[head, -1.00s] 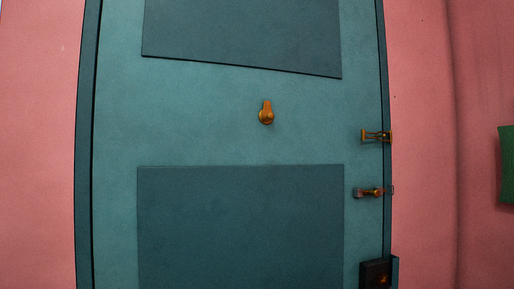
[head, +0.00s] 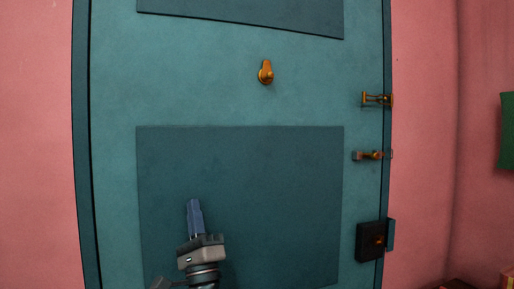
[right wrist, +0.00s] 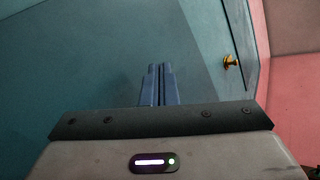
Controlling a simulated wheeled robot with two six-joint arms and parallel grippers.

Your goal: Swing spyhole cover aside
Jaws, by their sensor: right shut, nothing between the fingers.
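The spyhole cover (head: 266,71) is a small brass piece on the upper middle of the teal door (head: 220,85). Its narrow end points up and its rounder end is at the bottom. My right gripper (head: 193,203) is in front of the lower dark panel, below and left of the cover and apart from it. Its blue fingers point up and are shut with nothing between them. They also show shut in the right wrist view (right wrist: 160,68). The spyhole cover cannot be made out in the right wrist view. My left gripper is not in view.
Along the door's right edge are a brass latch (head: 376,100), a small bolt (head: 372,155) and a dark lock box (head: 370,241). A brass fitting (right wrist: 231,62) shows in the right wrist view. Pink walls (head: 425,120) flank the door. A green item (head: 507,130) hangs far right.

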